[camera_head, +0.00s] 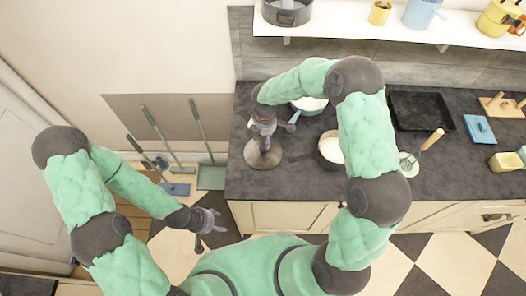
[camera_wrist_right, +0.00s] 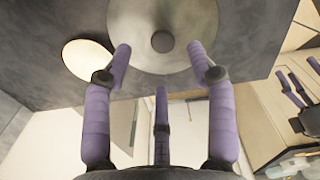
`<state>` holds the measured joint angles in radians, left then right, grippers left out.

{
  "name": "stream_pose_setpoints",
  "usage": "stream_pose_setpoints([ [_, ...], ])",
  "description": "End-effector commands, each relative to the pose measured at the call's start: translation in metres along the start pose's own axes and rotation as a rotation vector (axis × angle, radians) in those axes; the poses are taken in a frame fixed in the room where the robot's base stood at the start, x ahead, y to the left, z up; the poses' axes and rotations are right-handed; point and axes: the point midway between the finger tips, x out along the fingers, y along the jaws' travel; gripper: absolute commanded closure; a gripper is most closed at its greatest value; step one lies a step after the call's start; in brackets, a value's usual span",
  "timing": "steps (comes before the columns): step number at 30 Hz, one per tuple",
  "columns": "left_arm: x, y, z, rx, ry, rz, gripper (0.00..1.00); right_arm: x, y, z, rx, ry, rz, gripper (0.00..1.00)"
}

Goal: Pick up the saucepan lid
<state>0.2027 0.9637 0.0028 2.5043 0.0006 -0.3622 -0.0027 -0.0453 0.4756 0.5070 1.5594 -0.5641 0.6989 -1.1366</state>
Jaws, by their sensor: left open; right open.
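The saucepan lid (camera_head: 254,159) is a round grey metal disc lying flat near the left end of the dark counter. In the right wrist view the lid (camera_wrist_right: 145,14) shows with its dark round knob (camera_wrist_right: 162,41). My right gripper (camera_head: 266,146) is above the lid. In the wrist view my right gripper's fingers (camera_wrist_right: 160,56) are apart, one on each side of the knob, with nothing held. My left gripper (camera_head: 214,222) is open and empty, in front of the counter's left end and away from the lid.
A dark pan (camera_head: 330,148) with pale contents stands right of the lid. A bowl (camera_head: 309,105) is behind, partly hidden by my right arm. A black tray (camera_head: 422,111) lies further right. A shelf (camera_head: 350,18) runs above. Brooms and a dustpan (camera_head: 211,177) stand left of the counter.

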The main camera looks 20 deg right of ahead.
Motion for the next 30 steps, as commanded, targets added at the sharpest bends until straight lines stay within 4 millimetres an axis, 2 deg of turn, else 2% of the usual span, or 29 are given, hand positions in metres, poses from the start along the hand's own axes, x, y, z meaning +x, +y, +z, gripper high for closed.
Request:
stream_pose_setpoints([
  [3,0.001,0.000,-0.001,0.000,0.002,0.000,0.38,0.014,0.000,0.000,0.003,0.001,0.000,0.43],
  [10,0.000,0.000,-0.001,0.000,0.002,0.000,0.38,0.029,-0.002,-0.002,0.001,0.001,-0.001,0.43],
  [18,0.000,0.000,-0.001,0.000,0.002,0.000,0.38,0.065,-0.003,-0.004,0.003,0.002,0.000,0.43],
  [26,0.000,0.000,-0.001,0.000,0.002,0.000,0.38,0.068,-0.003,-0.004,0.003,0.002,0.002,0.43],
  [30,0.000,0.000,-0.001,0.000,0.002,0.000,0.38,0.068,-0.003,-0.004,0.003,0.002,0.002,0.82],
])
